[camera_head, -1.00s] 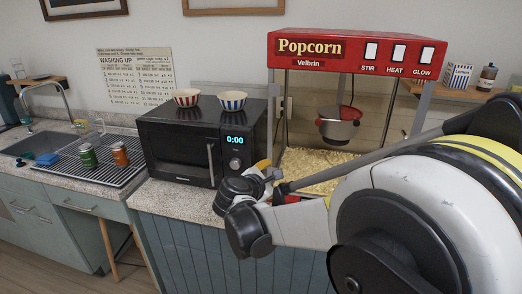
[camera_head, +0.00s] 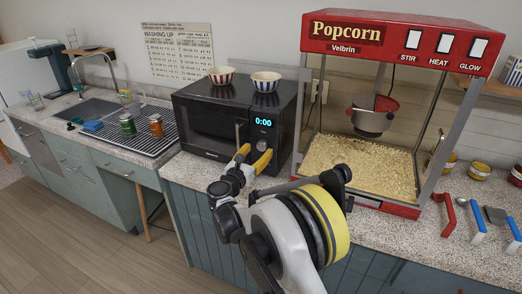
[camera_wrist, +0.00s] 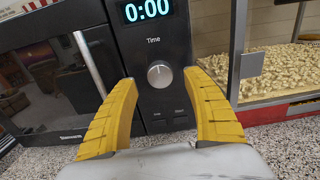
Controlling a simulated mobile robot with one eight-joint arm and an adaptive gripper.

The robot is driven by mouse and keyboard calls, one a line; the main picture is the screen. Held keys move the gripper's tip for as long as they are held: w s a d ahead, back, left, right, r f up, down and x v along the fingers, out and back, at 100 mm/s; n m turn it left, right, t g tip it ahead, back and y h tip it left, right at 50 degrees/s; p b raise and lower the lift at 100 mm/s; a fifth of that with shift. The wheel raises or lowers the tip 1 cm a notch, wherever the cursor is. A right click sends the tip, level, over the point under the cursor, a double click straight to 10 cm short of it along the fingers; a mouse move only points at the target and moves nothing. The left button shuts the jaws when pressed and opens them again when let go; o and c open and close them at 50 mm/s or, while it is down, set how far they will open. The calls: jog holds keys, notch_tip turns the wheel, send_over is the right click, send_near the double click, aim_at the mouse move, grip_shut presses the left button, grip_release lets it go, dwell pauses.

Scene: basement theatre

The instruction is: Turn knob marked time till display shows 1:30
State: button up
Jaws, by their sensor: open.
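The black microwave (camera_head: 206,127) stands on the counter, and its display (camera_head: 263,122) reads 0:00. In the wrist view the display (camera_wrist: 147,10) also reads 0:00. Below it is the word Time, and under that the round silver knob (camera_wrist: 159,73) with a pointer line near the top. My gripper (camera_wrist: 165,90) is open, its two yellow fingers spread left and right of the knob, and nothing is between them but the panel view. In the head view my gripper (camera_head: 252,158) is in front of the control panel. I cannot tell whether the fingers touch the panel.
Two striped bowls (camera_head: 221,75) stand on the microwave. The red popcorn machine (camera_head: 403,40) stands close on the right. Two jars (camera_head: 127,124) are on the drying rack at left.

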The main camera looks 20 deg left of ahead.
aim_at(262, 146)
jog(key=shift+w+d, duration=0.1)
jog(key=shift+w, duration=1.25)
jog(key=c, duration=1.2)
jog(key=shift+c, duration=0.2)
